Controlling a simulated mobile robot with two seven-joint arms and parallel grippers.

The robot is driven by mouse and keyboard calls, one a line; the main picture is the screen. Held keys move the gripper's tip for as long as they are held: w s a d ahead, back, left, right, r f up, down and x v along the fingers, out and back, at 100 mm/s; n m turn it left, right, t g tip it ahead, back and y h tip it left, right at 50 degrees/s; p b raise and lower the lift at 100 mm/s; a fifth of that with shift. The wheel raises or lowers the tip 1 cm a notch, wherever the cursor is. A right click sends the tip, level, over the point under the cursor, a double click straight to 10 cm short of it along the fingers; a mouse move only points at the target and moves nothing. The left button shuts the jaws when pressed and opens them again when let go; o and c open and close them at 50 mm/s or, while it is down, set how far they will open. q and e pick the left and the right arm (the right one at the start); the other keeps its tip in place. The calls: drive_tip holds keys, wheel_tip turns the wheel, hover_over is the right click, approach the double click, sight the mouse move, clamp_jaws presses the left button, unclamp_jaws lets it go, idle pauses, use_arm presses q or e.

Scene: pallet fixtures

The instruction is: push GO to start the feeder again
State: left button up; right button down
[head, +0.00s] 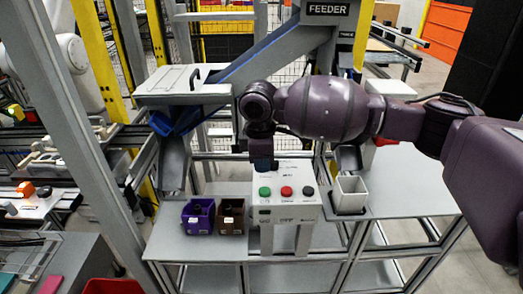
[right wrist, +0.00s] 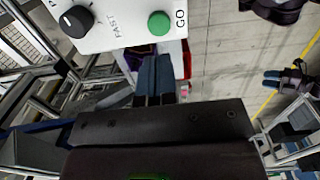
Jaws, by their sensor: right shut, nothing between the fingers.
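The white control box (head: 286,213) stands on the grey bench with a green button (head: 265,192), a red button (head: 286,191) and a black knob (head: 308,191). In the right wrist view the green button (right wrist: 160,23) has the label GO beside it. My right gripper (head: 263,168) is shut and empty, pointing down above the green button with a visible gap in the head view. Its blue fingers (right wrist: 155,75) end just short of the box's edge in the wrist picture. A small dark gripper with blue fingertips, apparently my left one (right wrist: 273,79), shows far off at the right there.
A purple bin (head: 198,215) and a brown bin (head: 231,216) stand left of the box. A white bin (head: 350,194) stands to its right. The FEEDER chute (head: 270,50) slopes behind, and a grey frame post (head: 75,110) crosses the left.

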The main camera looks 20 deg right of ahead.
sight(263, 191)
use_arm(q)
drive_tip(key=shift+f, duration=0.3)
use_arm(e)
drive_tip(key=f, duration=0.7)
drive_tip(key=shift+d, duration=0.2)
use_arm(q)
drive_tip(key=shift+d, duration=0.15)
use_arm(e)
drive_tip(key=shift+a, duration=0.15)
